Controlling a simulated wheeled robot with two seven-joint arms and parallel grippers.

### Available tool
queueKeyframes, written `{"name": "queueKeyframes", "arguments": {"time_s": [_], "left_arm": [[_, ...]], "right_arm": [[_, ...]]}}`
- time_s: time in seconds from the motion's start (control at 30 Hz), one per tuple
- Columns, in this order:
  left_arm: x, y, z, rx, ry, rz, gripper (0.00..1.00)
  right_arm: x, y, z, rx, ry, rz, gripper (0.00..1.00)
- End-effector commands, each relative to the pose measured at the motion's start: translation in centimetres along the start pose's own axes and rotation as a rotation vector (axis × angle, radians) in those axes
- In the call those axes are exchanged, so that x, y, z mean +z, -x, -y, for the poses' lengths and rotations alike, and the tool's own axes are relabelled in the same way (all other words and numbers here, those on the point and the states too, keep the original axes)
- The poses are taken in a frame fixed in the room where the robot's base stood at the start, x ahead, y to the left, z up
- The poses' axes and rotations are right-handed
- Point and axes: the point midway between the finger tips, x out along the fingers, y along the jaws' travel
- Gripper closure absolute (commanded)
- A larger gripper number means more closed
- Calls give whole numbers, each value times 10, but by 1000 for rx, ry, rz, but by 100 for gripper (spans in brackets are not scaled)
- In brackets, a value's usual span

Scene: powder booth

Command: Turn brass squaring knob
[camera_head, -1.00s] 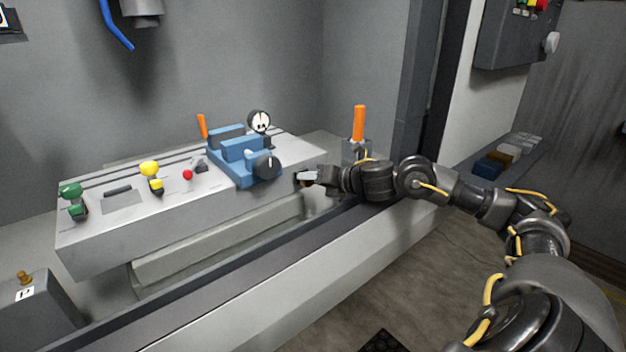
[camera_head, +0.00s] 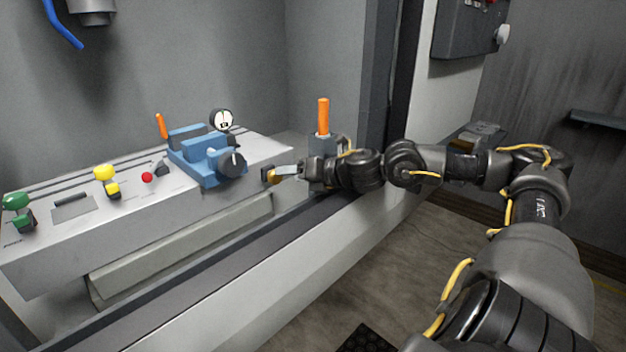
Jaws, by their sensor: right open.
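The brass knob (camera_head: 268,176) shows as a small brass-yellow piece at the right end of the grey machine bed (camera_head: 130,222). It lies just left of the fingertips of my right gripper (camera_head: 282,172). My right gripper comes in from the right and is open. Its pale finger reaches level with the knob, and I cannot tell whether it touches. The far finger and part of the knob are hidden. A blue vise (camera_head: 205,158) with a dark round dial (camera_head: 231,163) stands on the bed left of the knob. My left gripper is out of view.
A round gauge (camera_head: 222,121) stands behind the vise. An orange upright handle (camera_head: 323,117) rises from a grey block behind my right wrist. Green (camera_head: 17,203), yellow (camera_head: 105,174) and red (camera_head: 147,177) controls sit on the bed's left. A long ledge (camera_head: 190,303) runs in front.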

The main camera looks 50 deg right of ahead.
Motion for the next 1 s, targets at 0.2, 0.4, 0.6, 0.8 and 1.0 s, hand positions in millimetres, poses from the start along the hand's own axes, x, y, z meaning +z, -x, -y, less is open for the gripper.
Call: {"name": "queueKeyframes", "arguments": {"time_s": [0.2,0.4,0.6,0.8,1.0], "left_arm": [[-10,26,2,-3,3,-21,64],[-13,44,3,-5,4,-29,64],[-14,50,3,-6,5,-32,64],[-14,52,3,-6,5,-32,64],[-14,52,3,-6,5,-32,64]], "right_arm": [[-3,21,-2,4,11,-8,43],[-1,45,-3,4,5,-5,43],[-1,60,-3,5,2,-5,43],[-1,63,-2,5,0,-6,43],[-1,62,-2,5,0,-6,43]]}}
